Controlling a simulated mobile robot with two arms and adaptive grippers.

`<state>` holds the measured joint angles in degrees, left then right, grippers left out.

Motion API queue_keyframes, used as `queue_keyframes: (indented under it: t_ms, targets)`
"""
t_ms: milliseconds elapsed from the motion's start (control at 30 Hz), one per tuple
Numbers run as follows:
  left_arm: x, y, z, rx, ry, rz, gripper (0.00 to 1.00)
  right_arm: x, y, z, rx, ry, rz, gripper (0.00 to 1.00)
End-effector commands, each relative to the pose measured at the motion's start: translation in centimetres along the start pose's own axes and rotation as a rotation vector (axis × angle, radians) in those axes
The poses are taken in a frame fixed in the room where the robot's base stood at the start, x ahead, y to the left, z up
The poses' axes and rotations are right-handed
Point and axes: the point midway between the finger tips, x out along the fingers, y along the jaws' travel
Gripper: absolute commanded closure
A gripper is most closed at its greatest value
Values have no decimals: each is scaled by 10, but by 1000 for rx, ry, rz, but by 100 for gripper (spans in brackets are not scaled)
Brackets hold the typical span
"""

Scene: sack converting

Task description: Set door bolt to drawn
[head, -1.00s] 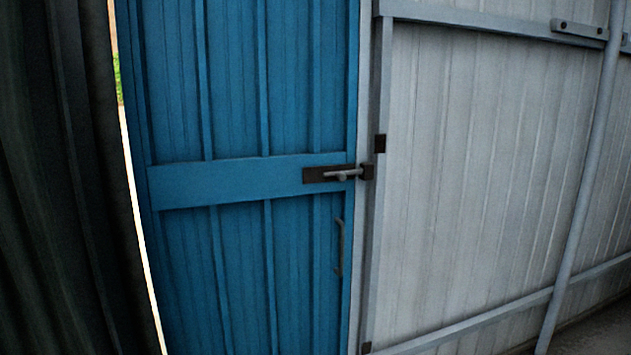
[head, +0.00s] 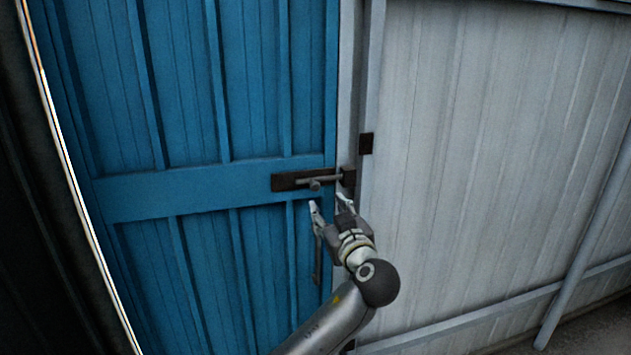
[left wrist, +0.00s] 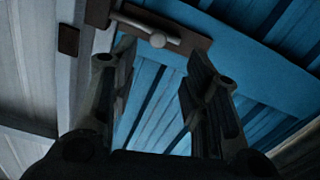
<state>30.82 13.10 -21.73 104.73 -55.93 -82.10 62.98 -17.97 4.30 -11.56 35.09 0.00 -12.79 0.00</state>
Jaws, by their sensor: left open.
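The door bolt (head: 318,179) is a grey metal rod with a short knob, on a dark plate (head: 289,181) on the blue door's cross rail. Its right end reaches the dark keeper (head: 348,177) on the frame. The left wrist view shows the bolt (left wrist: 150,32) and its round knob beyond the fingertips. My left gripper (head: 329,202) is just below the bolt, fingers pointing up and spread apart, with nothing between them. In the left wrist view the open fingers (left wrist: 160,68) frame blue door panel below the knob. They appear apart from the bolt. My right gripper does not show.
The blue door (head: 190,120) has a vertical pull handle (head: 318,262) below the bolt, partly behind my gripper. A pale corrugated wall (head: 480,140) with a slanted post (head: 590,235) is at right. A dark panel stands at far left.

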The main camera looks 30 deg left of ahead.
Motion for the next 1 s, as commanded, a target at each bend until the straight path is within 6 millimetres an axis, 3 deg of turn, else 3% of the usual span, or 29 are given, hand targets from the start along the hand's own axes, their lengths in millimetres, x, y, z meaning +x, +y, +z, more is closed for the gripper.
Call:
queue_keyframes:
  t_ms: [167, 367, 600, 1000]
  targets:
    - [16, -1, -9, -12, 10, -9, 57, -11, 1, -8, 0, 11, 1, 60]
    - [54, -2, -12, -9, 10, -9, 57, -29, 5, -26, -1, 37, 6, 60]
    - [89, -1, -9, -10, 8, -6, 57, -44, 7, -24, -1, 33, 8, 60]
    - [107, -1, -5, -12, 6, -4, 57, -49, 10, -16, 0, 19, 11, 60]
